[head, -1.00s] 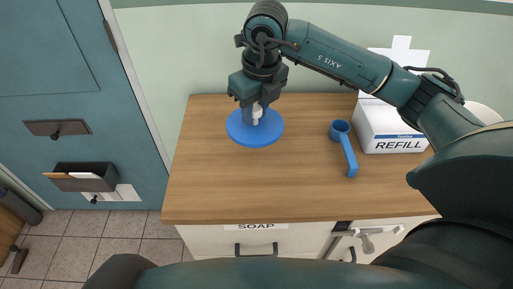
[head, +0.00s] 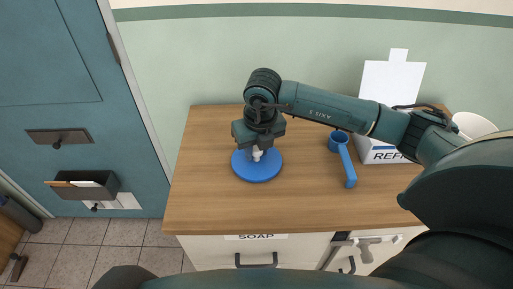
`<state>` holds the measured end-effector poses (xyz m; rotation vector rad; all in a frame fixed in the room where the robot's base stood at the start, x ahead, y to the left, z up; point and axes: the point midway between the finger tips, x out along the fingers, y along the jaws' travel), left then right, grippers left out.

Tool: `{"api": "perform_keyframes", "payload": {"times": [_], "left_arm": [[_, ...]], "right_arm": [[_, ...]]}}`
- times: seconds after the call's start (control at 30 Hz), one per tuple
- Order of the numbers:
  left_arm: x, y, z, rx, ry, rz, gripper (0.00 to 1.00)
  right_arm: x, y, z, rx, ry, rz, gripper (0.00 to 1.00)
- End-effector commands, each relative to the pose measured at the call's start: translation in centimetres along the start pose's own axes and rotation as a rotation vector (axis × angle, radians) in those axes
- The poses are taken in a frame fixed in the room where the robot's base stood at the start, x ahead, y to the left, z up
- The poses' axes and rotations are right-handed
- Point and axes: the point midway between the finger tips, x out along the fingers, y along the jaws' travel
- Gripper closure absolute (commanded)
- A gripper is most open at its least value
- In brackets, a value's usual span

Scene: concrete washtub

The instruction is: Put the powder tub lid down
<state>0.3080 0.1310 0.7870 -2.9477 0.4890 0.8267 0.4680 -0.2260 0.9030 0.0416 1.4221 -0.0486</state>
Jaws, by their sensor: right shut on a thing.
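The powder tub lid (head: 257,172) is a round blue disc with a pale knob on top, at the left-middle of the wooden counter. My right gripper (head: 257,150) is above it, shut on the knob. The lid looks level and is at or very near the counter top; I cannot tell whether it touches. My left gripper is not in view.
A blue scoop (head: 345,162) lies to the right of the lid. A white REFILL box (head: 383,151) stands at the back right, partly behind my arm, with a white tub (head: 474,125) beyond it. The counter's (head: 290,208) front and left are clear.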

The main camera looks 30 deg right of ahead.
Motion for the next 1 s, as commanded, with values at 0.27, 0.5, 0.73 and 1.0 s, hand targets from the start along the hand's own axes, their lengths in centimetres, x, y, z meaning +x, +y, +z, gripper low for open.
{"api": "perform_keyframes", "payload": {"times": [0.27, 0.5, 0.73, 1.0], "left_arm": [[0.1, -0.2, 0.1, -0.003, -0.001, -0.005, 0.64], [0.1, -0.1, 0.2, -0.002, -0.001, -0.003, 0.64], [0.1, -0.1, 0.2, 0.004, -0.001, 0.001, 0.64], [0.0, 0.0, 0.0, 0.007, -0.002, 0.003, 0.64]], "right_arm": [[0.4, 0.0, 0.0, -0.001, -0.002, 0.000, 0.94], [0.5, 0.0, -0.1, -0.001, -0.001, 0.001, 0.61], [0.5, 0.0, -0.1, -0.001, -0.001, 0.000, 0.51], [-0.4, 0.0, 0.1, -0.001, -0.004, 0.002, 0.51]]}}
